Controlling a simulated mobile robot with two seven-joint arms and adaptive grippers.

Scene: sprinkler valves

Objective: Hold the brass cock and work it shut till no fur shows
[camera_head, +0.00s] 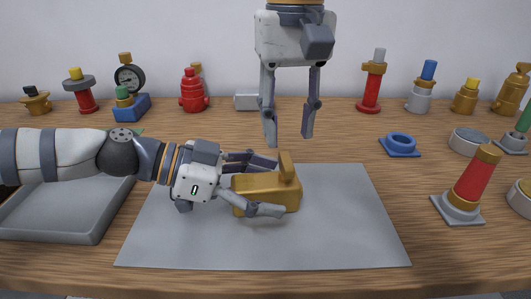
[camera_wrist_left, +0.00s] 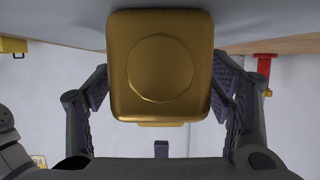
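The brass cock (camera_head: 260,197) sits on the grey mat, its upright lever (camera_head: 287,166) on top. In the left wrist view its brass end face (camera_wrist_left: 160,80) with a round boss fills the middle. My left gripper (camera_head: 262,186) reaches in low from the left, one finger on the near side, one on the far side. Inner pads show beside the body in the left wrist view, so the fingers look open around it. Any contact is hidden. My right gripper (camera_head: 290,140) hangs above and behind the cock, open and empty, fingers pointing down. No fur is visible.
The grey mat (camera_head: 345,235) is clear around the cock. A grey tray (camera_head: 65,222) lies under my left arm. Several valves and a gauge (camera_head: 129,77) line the back.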

